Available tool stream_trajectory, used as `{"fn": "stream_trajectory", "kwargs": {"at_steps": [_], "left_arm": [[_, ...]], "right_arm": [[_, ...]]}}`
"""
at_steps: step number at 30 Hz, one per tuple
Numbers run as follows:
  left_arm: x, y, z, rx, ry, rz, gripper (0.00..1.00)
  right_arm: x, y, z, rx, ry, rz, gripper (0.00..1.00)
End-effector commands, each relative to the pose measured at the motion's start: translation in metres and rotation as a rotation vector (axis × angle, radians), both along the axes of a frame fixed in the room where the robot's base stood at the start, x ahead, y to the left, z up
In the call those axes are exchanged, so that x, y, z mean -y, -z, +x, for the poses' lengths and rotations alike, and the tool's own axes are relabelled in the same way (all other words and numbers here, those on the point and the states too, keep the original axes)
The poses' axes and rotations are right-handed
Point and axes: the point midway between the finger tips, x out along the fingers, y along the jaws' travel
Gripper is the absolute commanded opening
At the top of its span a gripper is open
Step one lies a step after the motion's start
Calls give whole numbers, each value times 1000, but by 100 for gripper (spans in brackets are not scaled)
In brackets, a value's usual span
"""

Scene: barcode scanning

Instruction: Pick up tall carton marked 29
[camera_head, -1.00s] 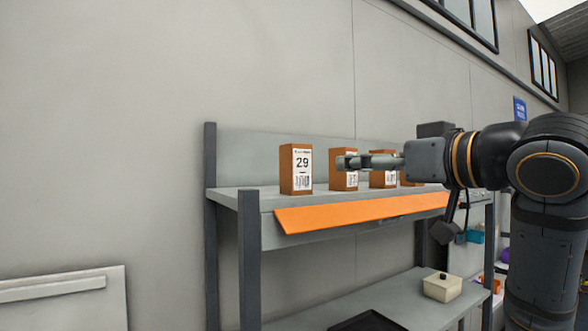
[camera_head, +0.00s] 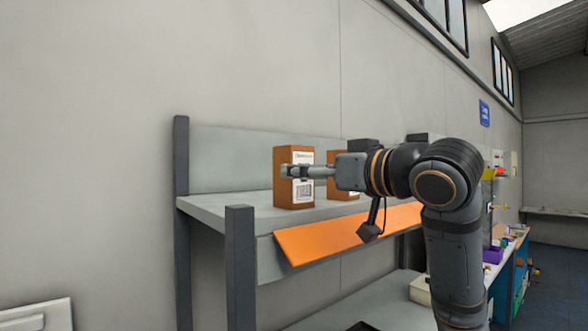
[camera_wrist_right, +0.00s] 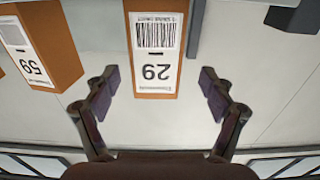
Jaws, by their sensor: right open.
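The tall brown carton marked 29 (camera_head: 294,196) stands upright near the left end of the upper shelf. Its white label is partly hidden behind my right gripper (camera_head: 290,172) in the head view. In the right wrist view the carton (camera_wrist_right: 155,90) appears upside down at the top middle, its 29 and barcode facing the camera. My right gripper (camera_wrist_right: 160,95) is open, its fingertips spread to either side of the carton's near end, with visible gaps on both sides. It is not gripping anything. My left gripper is not in view.
A carton marked 59 (camera_wrist_right: 38,50) stands beside it; in the head view a second carton (camera_head: 336,190) is partly hidden by my arm. An orange panel (camera_head: 345,235) slopes along the shelf's front. A dark post (camera_head: 240,270) stands at the front left.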

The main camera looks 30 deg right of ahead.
Motion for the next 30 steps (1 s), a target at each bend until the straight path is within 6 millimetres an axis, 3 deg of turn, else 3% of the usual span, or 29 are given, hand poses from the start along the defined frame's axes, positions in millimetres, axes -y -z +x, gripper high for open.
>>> {"fn": "stream_trajectory", "kwargs": {"at_steps": [5,9,15,21,23,30], "left_arm": [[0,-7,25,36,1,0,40],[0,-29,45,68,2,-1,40],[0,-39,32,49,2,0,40],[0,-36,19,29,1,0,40],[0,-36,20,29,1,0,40],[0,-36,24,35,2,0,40]], "right_arm": [[0,-1,7,-1,0,1,83],[2,-6,31,-4,0,0,83],[0,-3,54,-1,-1,0,83],[0,-1,54,1,0,-1,83],[0,-1,54,1,0,-1,78],[0,-1,54,1,1,-1,45]]}}
